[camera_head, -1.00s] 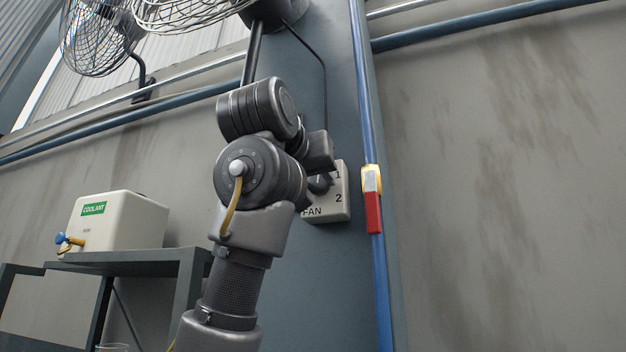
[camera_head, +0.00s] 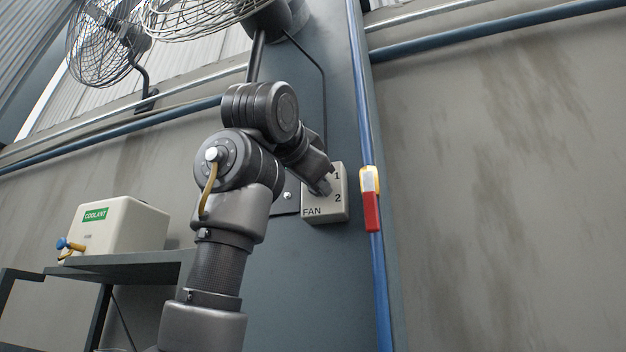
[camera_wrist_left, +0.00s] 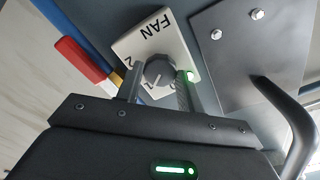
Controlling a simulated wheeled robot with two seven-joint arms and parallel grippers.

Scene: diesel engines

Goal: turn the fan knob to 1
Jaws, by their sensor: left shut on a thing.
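The fan switch box (camera_head: 340,206) is a cream box on the blue-grey column, marked FAN, 1 and 2. It also shows tilted in the left wrist view (camera_wrist_left: 150,38). Its dark round knob (camera_wrist_left: 159,70) sits between the two fingers of my left gripper (camera_wrist_left: 157,82), which is shut on it. A pale mark shows on the knob, but its exact setting is hard to tell. In the head view my left gripper (camera_head: 324,180) reaches the box from the upper left and hides most of the knob. My right gripper is not in view.
A blue pipe with a red-and-yellow handle (camera_head: 371,212) runs just right of the box. A bolted plate (camera_wrist_left: 250,50) lies beside the box. A coolant tank (camera_head: 120,226) stands on a shelf at left. Caged fans (camera_head: 105,45) hang above.

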